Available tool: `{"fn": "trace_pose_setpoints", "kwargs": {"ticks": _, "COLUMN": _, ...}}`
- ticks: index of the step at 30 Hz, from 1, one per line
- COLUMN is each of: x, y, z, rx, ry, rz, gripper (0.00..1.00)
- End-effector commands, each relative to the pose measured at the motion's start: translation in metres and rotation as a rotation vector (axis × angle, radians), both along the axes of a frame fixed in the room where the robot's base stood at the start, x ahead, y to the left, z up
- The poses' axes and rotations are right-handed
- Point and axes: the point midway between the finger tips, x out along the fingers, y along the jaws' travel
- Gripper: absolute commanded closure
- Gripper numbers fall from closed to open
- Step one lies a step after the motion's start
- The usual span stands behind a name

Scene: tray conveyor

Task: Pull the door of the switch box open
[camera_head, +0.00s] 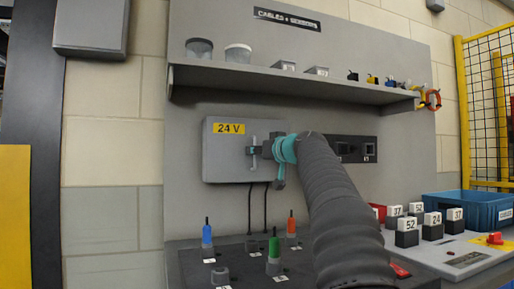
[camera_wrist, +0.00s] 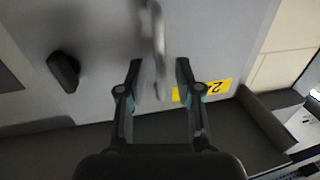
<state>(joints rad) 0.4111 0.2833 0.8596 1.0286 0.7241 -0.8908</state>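The switch box (camera_head: 225,160) is a grey box with a yellow "24 V" label (camera_head: 228,128), fixed to the grey back panel. Its door looks shut. A light bar handle (camera_head: 253,152) stands on the right part of the door. My gripper (camera_head: 262,150) is at this handle, reaching in from the right. In the wrist view the handle (camera_wrist: 158,38) runs between the two fingertips of my gripper (camera_wrist: 158,72). The fingers are apart, with a visible gap on each side of the handle. My arm hides part of the box's right side.
A dark knob (camera_wrist: 64,70) shows on the grey surface in the wrist view. A shelf (camera_head: 300,82) with tubs and small parts runs above the box. Below, a dark bench (camera_head: 200,270) holds coloured upright tools. A blue bin (camera_head: 455,206) stands at the right.

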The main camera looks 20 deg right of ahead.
Motion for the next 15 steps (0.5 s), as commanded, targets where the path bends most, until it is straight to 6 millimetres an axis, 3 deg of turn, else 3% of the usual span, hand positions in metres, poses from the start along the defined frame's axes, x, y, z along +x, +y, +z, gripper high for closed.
{"fn": "trace_pose_setpoints", "kwargs": {"ticks": 10, "x": 0.0038, "y": 0.0011, "z": 0.0000, "rx": 0.000, "ry": -0.001, "rz": 0.000, "gripper": 0.65}}
{"fn": "trace_pose_setpoints", "kwargs": {"ticks": 15, "x": 0.0036, "y": 0.0010, "z": -0.0001, "rx": 0.000, "ry": 0.000, "rz": 0.000, "gripper": 1.00}}
